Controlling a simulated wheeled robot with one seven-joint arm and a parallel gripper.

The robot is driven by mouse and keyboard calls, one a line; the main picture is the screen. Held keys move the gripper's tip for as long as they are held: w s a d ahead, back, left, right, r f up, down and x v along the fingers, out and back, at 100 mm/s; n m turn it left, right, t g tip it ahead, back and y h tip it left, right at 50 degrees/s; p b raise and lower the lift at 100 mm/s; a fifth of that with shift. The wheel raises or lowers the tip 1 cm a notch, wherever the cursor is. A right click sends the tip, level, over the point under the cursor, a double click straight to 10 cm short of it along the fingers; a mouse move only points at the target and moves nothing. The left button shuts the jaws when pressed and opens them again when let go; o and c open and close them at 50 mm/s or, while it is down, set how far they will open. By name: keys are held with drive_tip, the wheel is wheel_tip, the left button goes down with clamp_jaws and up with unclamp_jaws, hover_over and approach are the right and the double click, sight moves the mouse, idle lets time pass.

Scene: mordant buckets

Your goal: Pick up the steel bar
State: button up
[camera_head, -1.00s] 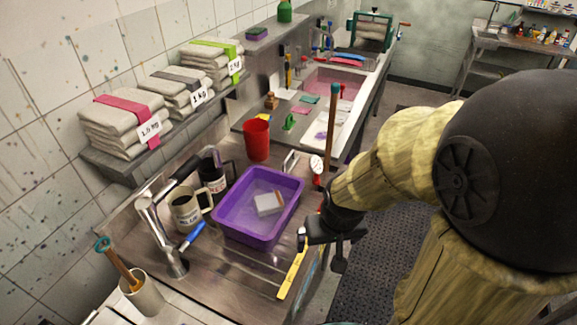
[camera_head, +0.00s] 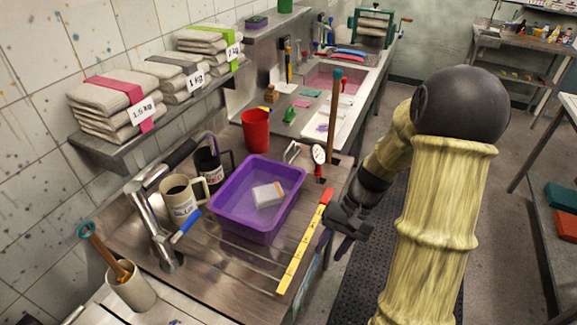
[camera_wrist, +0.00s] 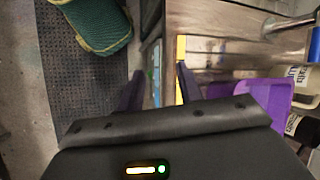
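My gripper (camera_head: 346,230) is at the front edge of the steel counter (camera_head: 222,272), right of the yellow ruler. In the wrist view my gripper (camera_wrist: 160,88) has its two dark fingers apart with nothing held between them. I cannot single out the steel bar with certainty. A thin pale metal strip (camera_head: 246,263) runs across the counter in front of the purple tub; I cannot tell whether it is loose or part of the counter.
The purple tub (camera_head: 244,229) holds a pale block (camera_head: 267,194). The yellow ruler (camera_head: 302,248) lies along the counter edge. Mugs (camera_head: 182,200), a tap (camera_head: 150,218), a red cup (camera_head: 256,130) and an upright wooden rod (camera_head: 334,115) stand around. Floor right of my arm is clear.

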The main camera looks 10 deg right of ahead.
drive_tip(key=w+d+f+m+t+y+b, duration=0.2)
drive_tip(key=w+d+f+y+b, duration=0.3)
drive_tip(key=y, duration=0.5)
drive_tip(key=shift+w+d+f+b, duration=0.2)
drive_tip(key=shift+w+f+b, duration=0.15)
drive_tip(key=shift+w, duration=0.45)
drive_tip(key=shift+f, duration=0.1)
